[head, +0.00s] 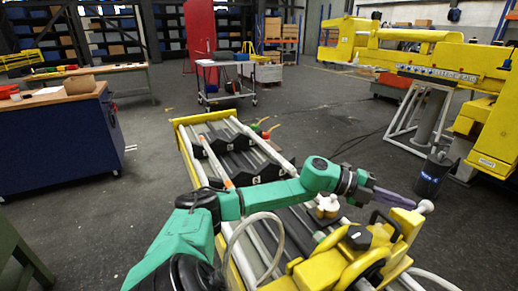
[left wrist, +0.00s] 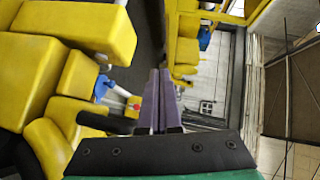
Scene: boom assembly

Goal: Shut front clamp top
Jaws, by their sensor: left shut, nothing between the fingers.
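The yellow front clamp assembly (head: 345,266) stands at the near end of the long frame, at the bottom of the head view. It has a black handle (head: 385,218) and a dark knob (head: 358,237). I cannot tell from the picture which part is the clamp top or whether it is shut. My left gripper (head: 412,202) reaches across above the frame, its purple fingers together and empty. Its tips appear close to a white ball-ended part (head: 425,206); I cannot tell if they touch. The shut fingers also show in the left wrist view (left wrist: 160,76). My right gripper is out of view.
The long yellow-edged frame (head: 178,128) with rails runs away from me. A white-capped part (head: 327,206) stands behind the clamp. A large yellow machine (head: 470,65) and a dark canister (head: 432,178) are at right. A blue workbench (head: 60,145) is at left.

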